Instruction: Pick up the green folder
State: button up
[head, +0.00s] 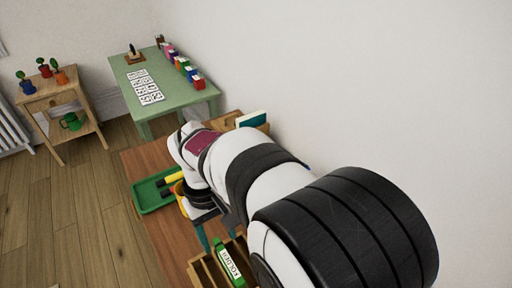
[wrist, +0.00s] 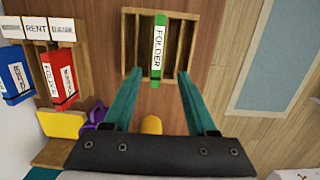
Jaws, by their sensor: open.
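The green folder (wrist: 159,50) has a white label reading FOLDER and stands in a wooden rack (wrist: 131,27) in the wrist view. In the head view the green folder (head: 229,264) shows at the bottom, beside my arm, in the slatted wooden rack (head: 203,272). My gripper (wrist: 157,80) is open, with its two teal fingers spread to the left and right of the folder's near end. The fingers appear empty. In the head view my gripper (head: 212,232) is partly hidden by my arm.
A green tray (head: 150,199) lies on the brown table (head: 174,240). A green table (head: 190,100) with cards and small boxes stands behind.

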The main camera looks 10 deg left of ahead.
aim_at(228, 260)
jog(key=f, duration=0.3)
jog(key=d+f, duration=0.1)
jog(key=f, duration=0.6)
jog(key=shift+s+d, duration=0.2)
jog(key=shift+s, duration=0.15)
grip_shut()
